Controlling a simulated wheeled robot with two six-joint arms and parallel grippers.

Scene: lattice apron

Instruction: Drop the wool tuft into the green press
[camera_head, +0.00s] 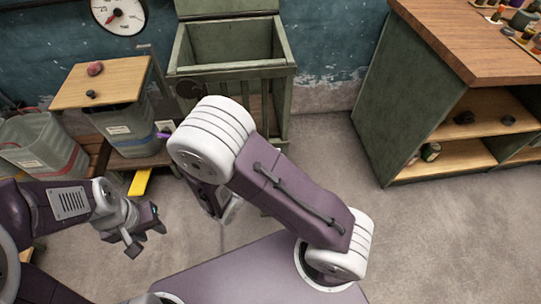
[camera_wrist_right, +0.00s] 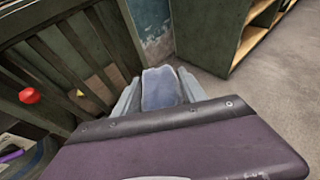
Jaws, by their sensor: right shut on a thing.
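The wool tuft (camera_wrist_right: 160,88) is a pale blue-grey lump in the right wrist view. My right gripper (camera_wrist_right: 158,92) is shut on it, one finger on each side. The head view hides this gripper and the tuft behind my right arm. The green press (camera_head: 236,68) is an open-topped slatted box at the back centre of the head view, beyond my bent right arm. Its lid stands raised at the back. Slatted green wood (camera_wrist_right: 55,75) shows left of the gripper in the wrist view. My left gripper (camera_head: 147,232) is open and empty at the lower left, over the floor.
A grey bin (camera_head: 130,128) with a wooden board (camera_head: 112,80) on top stands left of the press. A reddish lump and a dark lump lie on the board. Another grey bin (camera_head: 42,150) is farther left. A green workbench (camera_head: 400,95) stands at right. Floor between is clear.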

